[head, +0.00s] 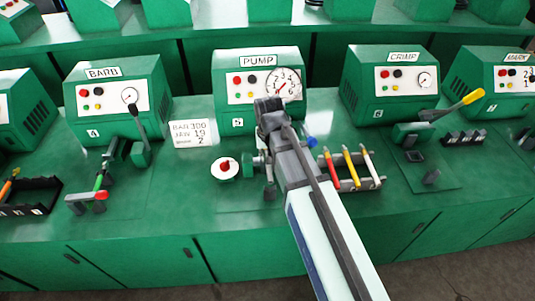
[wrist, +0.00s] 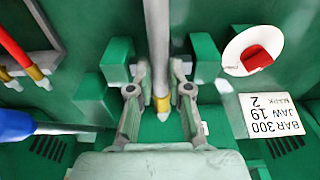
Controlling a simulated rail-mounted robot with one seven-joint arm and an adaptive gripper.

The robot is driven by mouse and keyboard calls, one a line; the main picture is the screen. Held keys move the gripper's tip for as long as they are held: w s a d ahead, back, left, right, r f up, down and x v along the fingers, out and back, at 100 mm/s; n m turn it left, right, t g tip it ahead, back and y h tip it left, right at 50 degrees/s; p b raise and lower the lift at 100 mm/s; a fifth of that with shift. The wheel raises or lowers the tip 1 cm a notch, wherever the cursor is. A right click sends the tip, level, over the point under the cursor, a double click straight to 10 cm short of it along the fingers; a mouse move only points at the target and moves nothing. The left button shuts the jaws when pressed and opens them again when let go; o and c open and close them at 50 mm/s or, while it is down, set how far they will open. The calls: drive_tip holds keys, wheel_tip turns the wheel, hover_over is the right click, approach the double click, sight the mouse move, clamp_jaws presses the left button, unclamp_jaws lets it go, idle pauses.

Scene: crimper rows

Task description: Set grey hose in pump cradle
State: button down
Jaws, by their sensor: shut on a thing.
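The grey hose (wrist: 157,45) runs down the middle of the wrist view and ends in a brass-coloured tip (wrist: 162,103). My gripper (wrist: 158,78) is shut on it, one finger on each side. Green blocks of the pump cradle (wrist: 205,58) stand left and right of the hose and fingers. The hose lies between these blocks as seen from above; I cannot tell whether it rests on the cradle. In the head view the cradle (head: 250,164) shows in front of the PUMP machine (head: 260,75), partly covered by my arm. My fingertips and the hose are hidden there.
A rack (head: 362,184) with red, yellow and white hoses stands right of the cradle. A white disc with a red button (head: 224,168) and a BAR 300 JAW 19 card (head: 193,134) are left.

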drive_tip(key=shift+f+b, duration=1.65)
drive_tip(key=shift+f, duration=1.75)
drive_tip(key=c, duration=1)
unclamp_jaws()
drive_tip(key=shift+r, duration=0.15)
drive_tip(key=r, duration=0.4)
drive_tip(key=s+r, duration=0.1)
drive_tip(key=r, duration=0.6)
drive_tip(key=shift+s+d+r, duration=0.1)
drive_tip(key=shift+s+r, duration=0.05)
drive_tip(key=shift+r, duration=0.2)
